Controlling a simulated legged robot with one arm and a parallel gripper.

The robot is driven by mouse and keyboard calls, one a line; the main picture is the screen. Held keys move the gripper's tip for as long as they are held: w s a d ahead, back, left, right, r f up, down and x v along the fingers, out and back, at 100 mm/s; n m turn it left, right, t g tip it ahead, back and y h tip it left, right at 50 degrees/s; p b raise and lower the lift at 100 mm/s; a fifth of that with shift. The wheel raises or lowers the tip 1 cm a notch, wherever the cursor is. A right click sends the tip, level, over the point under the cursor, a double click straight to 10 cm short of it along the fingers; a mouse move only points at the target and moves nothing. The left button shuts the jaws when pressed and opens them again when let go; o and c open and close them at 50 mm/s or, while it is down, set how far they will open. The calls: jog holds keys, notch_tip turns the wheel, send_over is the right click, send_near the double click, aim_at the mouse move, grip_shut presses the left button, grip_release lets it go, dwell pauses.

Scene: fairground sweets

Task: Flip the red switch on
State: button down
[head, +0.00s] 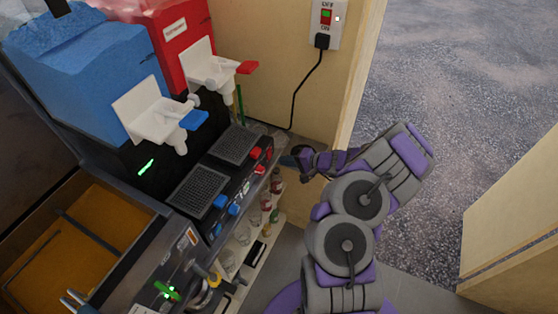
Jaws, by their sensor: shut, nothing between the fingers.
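Two red switches or knobs (262,155) sit at the right end of the slush machine's dark front panel (244,177). They are too small for me to tell whether they are on or off. A white wall box (326,22) on the wooden wall also has a small red part under a green one, and a black plug is in its lower end. My gripper (290,160) is shut and empty, just right of the panel's red switches. It looks apart from them, though the contact is hard to judge.
Blue switches (228,204) line the panel's left part. Blue (77,73) and red (172,33) slush tanks with white taps stand behind. Small bottles (266,200) fill a shelf below the panel. A black cord (305,88) hangs down the wall. Open floor (450,100) lies right.

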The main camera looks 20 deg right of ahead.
aim_at(271, 155)
jog(key=shift+w+a+f+b, duration=0.1)
jog(key=shift+w+a+b, duration=0.05)
jog(key=shift+w+a, duration=0.5)
jog(key=shift+w+a+b, duration=0.15)
jog(key=shift+w+a, duration=0.25)
jog(key=shift+w, duration=0.3)
jog(key=shift+f, duration=0.1)
jog(key=shift+w+a+f+b, duration=0.15)
jog(key=shift+b, duration=0.35)
jog(key=shift+r, duration=0.2)
jog(key=shift+r+p, duration=0.35)
jog(key=shift+r, duration=0.45)
